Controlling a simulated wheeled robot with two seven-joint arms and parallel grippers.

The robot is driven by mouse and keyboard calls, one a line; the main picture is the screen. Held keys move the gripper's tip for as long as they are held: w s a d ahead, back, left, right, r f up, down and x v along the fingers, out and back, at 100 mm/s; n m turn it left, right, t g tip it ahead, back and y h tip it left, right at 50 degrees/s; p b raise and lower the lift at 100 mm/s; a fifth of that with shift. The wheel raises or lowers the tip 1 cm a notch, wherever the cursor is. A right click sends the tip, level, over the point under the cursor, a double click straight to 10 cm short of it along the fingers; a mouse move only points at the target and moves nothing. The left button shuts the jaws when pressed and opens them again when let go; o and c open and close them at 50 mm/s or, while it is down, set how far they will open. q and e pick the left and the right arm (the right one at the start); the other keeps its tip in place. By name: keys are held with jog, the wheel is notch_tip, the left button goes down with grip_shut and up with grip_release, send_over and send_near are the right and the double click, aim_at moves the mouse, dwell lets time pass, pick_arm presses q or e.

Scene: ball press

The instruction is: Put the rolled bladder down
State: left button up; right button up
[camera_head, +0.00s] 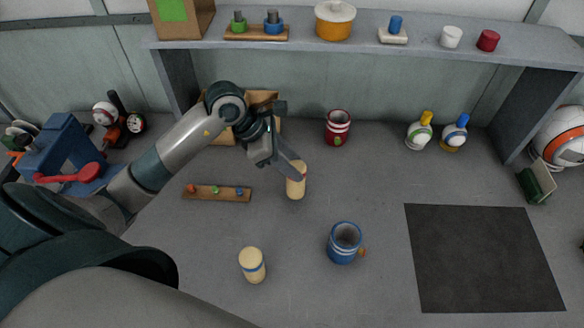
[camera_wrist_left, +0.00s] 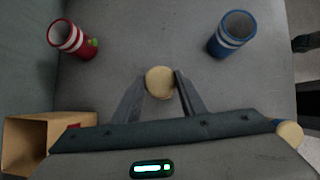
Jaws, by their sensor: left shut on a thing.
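My left gripper (camera_head: 284,170) is shut on a cream rolled bladder (camera_head: 297,184), an upright cylinder in the middle of the table. In the left wrist view the bladder's round top (camera_wrist_left: 160,80) shows between the two fingers. I cannot tell whether its base touches the table. A second cream roll with a blue band (camera_head: 252,265) stands nearer the front, apart from the gripper; its end shows at the right edge of the left wrist view (camera_wrist_left: 290,133). My right gripper is not in view.
A blue cup (camera_head: 344,243) stands front right of the held roll, a red cup (camera_head: 337,127) behind it. A small peg board (camera_head: 217,193) lies left, a cardboard box (camera_head: 262,98) behind the gripper. A dark mat (camera_head: 484,258) lies bare at right. A shelf (camera_head: 364,28) spans the back.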

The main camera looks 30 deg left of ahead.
aim_at(295, 191)
pick_arm(q)
notch_tip(295, 191, down, 2)
jog(key=shift+p, duration=0.4)
jog(key=shift+f, duration=0.45)
jog(key=o, duration=1.3)
jog(key=shift+o, duration=0.2)
jog(key=shift+r, duration=0.2)
